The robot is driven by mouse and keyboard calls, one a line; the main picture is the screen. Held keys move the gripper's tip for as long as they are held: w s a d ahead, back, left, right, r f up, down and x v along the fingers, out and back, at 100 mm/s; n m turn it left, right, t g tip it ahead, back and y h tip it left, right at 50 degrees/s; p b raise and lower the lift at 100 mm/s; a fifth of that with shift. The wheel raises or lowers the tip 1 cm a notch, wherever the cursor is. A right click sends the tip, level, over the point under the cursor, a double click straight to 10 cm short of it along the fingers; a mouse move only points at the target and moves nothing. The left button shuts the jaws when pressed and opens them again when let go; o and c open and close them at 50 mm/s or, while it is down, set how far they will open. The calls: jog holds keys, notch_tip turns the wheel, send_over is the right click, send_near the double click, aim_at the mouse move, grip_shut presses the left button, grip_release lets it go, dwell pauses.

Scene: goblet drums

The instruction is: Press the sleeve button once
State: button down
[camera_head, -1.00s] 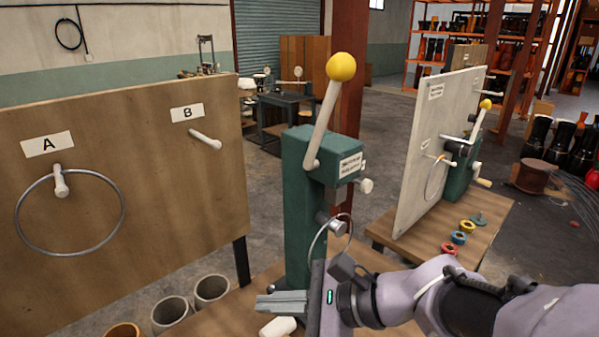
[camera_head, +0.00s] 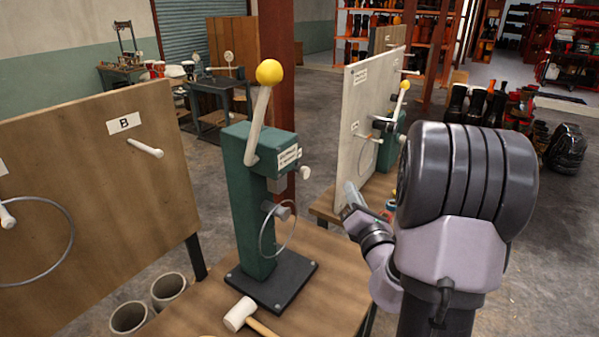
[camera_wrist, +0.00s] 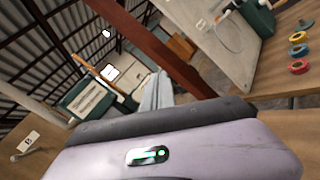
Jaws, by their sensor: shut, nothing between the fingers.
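A green press (camera_head: 255,195) with a yellow-balled lever (camera_head: 262,112) stands on a dark base plate. Its head bears a white label (camera_head: 289,156), too small to read. A steel ring (camera_head: 277,236) hangs at a grey stub on the column. My gripper (camera_head: 351,192) is shut and empty, right of the press and apart from it. In the wrist view its fingers (camera_wrist: 157,92) point ahead, and the green head (camera_wrist: 88,98) shows at the left.
A white-headed mallet (camera_head: 240,313) lies on the wooden table (camera_head: 330,262) before the press. A wooden board marked B (camera_head: 95,165) with pegs and a ring stands left. A white panel (camera_head: 362,120) with another green press stands behind my arm.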

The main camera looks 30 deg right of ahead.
jog(key=shift+w, duration=0.1)
jog(key=p, duration=0.2)
send_near(309, 171)
jog(key=shift+w+d+r, duration=0.2)
jog(key=shift+w+d, duration=0.75)
jog(key=shift+w, duration=0.15)
jog(key=shift+w+d+r, duration=0.2)
jog(key=shift+w+d, duration=0.75)
jog(key=shift+w, duration=0.2)
jog(key=shift+w+a, duration=0.15)
jog(key=shift+w, duration=0.1)
dwell(0.3)
jog(key=shift+w+a+p, duration=0.35)
jog(key=shift+w+p, duration=0.25)
jog(key=shift+w, duration=0.25)
dwell(0.9)
jog(key=shift+s, duration=0.1)
jog(key=shift+s+d, duration=0.2)
jog(key=shift+s, duration=0.35)
jog(key=shift+s+d, duration=0.25)
jog(key=shift+s, duration=0.3)
